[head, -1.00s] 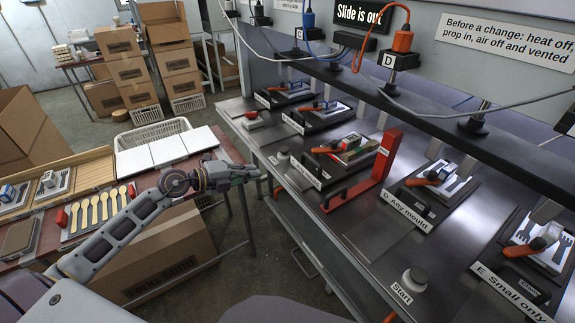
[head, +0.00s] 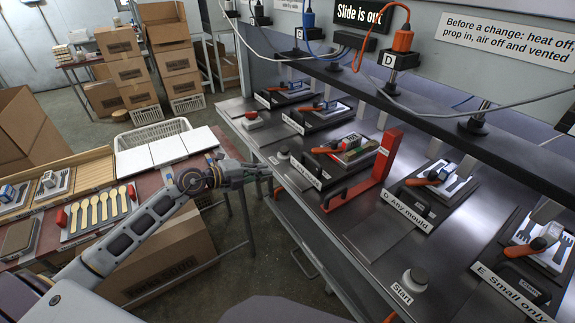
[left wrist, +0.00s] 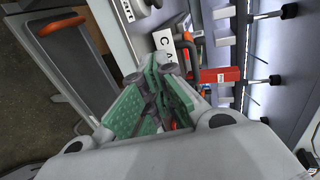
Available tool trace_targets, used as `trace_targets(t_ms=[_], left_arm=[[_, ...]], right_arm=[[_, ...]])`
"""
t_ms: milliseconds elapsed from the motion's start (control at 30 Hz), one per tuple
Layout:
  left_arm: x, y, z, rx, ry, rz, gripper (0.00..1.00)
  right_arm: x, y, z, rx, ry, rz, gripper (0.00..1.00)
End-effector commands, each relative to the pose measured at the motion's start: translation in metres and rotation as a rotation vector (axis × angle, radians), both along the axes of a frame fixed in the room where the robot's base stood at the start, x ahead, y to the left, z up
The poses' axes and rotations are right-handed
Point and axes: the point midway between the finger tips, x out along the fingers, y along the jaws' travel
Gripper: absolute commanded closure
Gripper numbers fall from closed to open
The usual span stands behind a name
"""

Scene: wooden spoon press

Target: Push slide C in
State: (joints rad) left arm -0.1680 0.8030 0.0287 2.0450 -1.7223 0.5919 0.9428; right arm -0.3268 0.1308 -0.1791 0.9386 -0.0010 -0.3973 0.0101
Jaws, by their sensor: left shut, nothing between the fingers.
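Slide C (head: 331,172) is a dark plate on the steel bench, with a mould with an orange handle (head: 325,150) on it and a white label at its front edge. The C label (left wrist: 165,42) also shows in the left wrist view, just beyond the fingers. My left gripper (head: 268,172) is at the bench's front edge, to the left of slide C and apart from it in the head view. Its green-padded fingers (left wrist: 153,98) are shut and empty. My right gripper is not in view.
A red upright bracket (head: 375,172) stands right of slide C. Slide D (head: 432,200) lies farther right, and a round Start button (head: 414,280) is nearer. A small knob (head: 283,154) sits left of slide C. A side table (head: 150,185) with wooden spoons stands at left.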

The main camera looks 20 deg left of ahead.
Motion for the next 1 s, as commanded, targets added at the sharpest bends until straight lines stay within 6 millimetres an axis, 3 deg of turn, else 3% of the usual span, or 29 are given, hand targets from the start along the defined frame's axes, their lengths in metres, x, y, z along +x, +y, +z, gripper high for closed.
trace_targets(t_ms=[467,1000], left_arm=[[0.024,-0.018,-0.009,-0.001,-0.001,0.0,1.0],[0.053,-0.041,-0.017,-0.001,-0.001,-0.001,1.0]], right_arm=[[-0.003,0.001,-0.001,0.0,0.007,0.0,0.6],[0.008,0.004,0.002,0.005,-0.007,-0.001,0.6]])
